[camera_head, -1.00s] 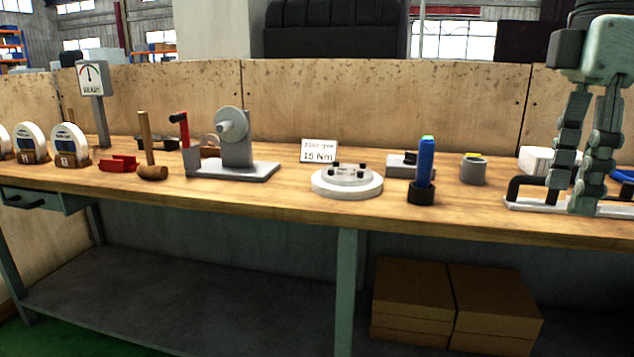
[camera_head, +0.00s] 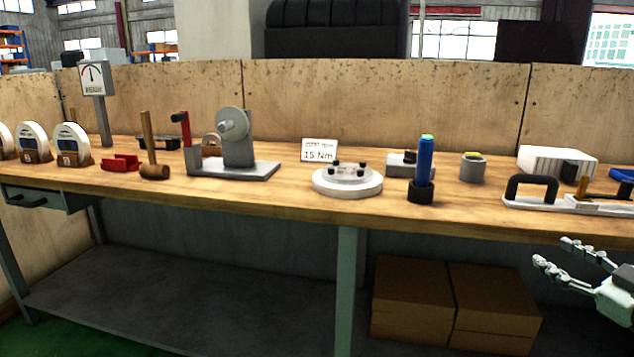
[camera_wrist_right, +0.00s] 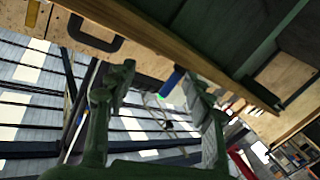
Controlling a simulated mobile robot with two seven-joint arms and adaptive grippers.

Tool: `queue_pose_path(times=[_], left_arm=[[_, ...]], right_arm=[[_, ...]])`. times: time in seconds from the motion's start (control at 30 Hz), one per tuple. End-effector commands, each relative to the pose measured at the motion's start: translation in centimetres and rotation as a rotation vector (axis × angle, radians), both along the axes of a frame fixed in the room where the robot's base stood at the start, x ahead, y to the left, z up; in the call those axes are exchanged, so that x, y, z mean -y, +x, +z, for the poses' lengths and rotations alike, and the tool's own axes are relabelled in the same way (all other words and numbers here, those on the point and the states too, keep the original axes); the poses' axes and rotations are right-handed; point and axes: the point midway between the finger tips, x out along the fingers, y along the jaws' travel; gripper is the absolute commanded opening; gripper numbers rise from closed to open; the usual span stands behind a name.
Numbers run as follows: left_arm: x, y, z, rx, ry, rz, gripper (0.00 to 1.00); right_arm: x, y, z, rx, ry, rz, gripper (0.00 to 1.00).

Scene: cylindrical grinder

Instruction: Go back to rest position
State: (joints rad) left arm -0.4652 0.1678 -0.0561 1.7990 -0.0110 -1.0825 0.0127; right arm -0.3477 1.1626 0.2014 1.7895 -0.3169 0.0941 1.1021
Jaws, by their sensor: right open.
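My right gripper (camera_head: 562,262) is at the lower right of the head view, in front of and below the bench edge. Its two fingers are spread apart with nothing between them. In the right wrist view the two fingers of my right gripper (camera_wrist_right: 158,92) stand apart, with the tilted bench beyond them. My left gripper is not in view.
A wooden workbench (camera_head: 270,198) spans the view. On it are a black-handled white plate (camera_head: 532,200), a white box (camera_head: 545,160), a blue-handled tool (camera_head: 424,162), a round white fixture (camera_head: 347,184), a grey machine (camera_head: 236,150) and a mallet (camera_head: 152,160). Cardboard boxes (camera_head: 425,300) sit underneath.

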Motion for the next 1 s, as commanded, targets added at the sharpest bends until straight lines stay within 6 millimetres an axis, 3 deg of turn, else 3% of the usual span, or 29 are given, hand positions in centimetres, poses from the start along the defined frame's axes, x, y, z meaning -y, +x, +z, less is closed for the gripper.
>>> queue_pose_path(times=[0.03,0.13,0.27,0.4,0.47,0.6,0.7,0.83,0.9,1.0], left_arm=[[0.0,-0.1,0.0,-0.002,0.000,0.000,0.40],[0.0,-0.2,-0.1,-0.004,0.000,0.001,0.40],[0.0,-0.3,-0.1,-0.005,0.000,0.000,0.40],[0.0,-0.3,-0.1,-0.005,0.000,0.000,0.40],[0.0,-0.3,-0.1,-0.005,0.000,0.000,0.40],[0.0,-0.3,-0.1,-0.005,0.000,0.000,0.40],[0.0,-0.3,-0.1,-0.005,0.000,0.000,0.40],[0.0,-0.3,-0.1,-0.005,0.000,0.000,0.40],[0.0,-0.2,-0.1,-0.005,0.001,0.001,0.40],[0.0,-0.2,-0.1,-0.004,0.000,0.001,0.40]], right_arm=[[1.3,-0.9,-3.9,-0.030,0.024,-0.099,0.52],[3.0,-2.9,-11.1,-0.119,0.025,-0.269,0.52],[3.0,-6.8,-20.3,-0.286,0.018,-0.434,0.52],[0.4,-11.9,-29.3,-0.504,0.007,-0.541,0.52],[-1.4,-14.3,-32.8,-0.607,0.001,-0.564,0.52],[-7.2,-20.0,-39.6,-0.851,-0.007,-0.565,0.52],[-11.8,-23.8,-42.9,-1.008,-0.012,-0.531,0.52],[-16.6,-27.2,-45.2,-1.154,-0.015,-0.471,0.52],[-18.3,-28.4,-45.8,-1.203,-0.016,-0.444,0.52],[-18.7,-28.7,-45.9,-1.213,-0.016,-0.438,0.52]])
